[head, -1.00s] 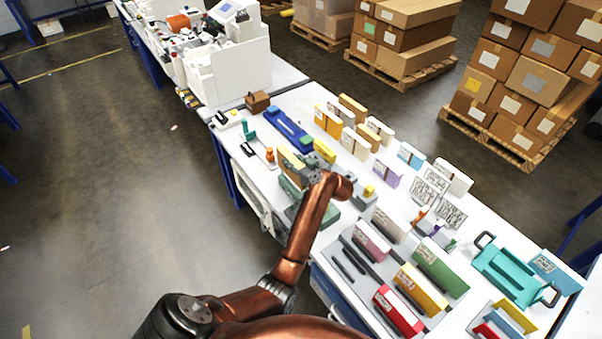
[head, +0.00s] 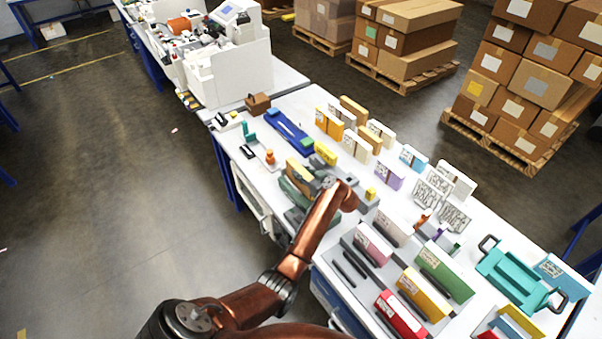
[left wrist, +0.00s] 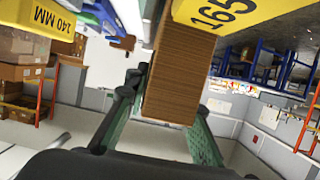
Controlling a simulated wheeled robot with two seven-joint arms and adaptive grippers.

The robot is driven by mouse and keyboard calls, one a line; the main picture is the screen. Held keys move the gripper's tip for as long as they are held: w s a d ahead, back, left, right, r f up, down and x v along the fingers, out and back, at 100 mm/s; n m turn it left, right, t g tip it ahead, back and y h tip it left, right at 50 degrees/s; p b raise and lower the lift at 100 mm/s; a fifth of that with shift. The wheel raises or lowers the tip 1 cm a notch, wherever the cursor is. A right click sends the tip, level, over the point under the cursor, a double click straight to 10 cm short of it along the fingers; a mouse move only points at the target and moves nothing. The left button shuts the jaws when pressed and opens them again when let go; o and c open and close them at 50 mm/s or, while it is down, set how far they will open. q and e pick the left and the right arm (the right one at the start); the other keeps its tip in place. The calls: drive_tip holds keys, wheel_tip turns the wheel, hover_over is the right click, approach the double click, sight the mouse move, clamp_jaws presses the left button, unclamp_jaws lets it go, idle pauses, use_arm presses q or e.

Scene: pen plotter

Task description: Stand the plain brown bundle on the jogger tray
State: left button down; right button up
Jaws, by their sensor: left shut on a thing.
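My left gripper (head: 318,178) is at mid-table in the head view, shut on a brown bundle. In the left wrist view the brown bundle (left wrist: 182,75) with fine edge lines sits between the dark green fingers of the left gripper (left wrist: 168,112). In the head view the held bundle (head: 298,170) shows as a tan-yellow upright block, partly hidden by the gripper. A grey-green station (head: 290,191), which looks like the jogger, lies below it, largely covered by my arm. I cannot tell whether the bundle touches it. My right gripper is not in view.
A yellow plate marked 165 (left wrist: 225,12) is close to the bundle's far end. A yellow block (head: 325,154) and blue tray (head: 289,130) lie behind the gripper. Upright bundles (head: 362,150) stand beyond. A grey rack with coloured blocks (head: 422,292) and a teal tray (head: 515,276) are right.

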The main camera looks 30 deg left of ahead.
use_arm(q)
drive_tip(key=shift+f, duration=0.1)
drive_tip(key=c, duration=1.7)
unclamp_jaws()
drive_tip(key=shift+o, duration=0.2)
drive_tip(key=p+v, duration=0.1)
drive_tip(key=v, duration=1.1)
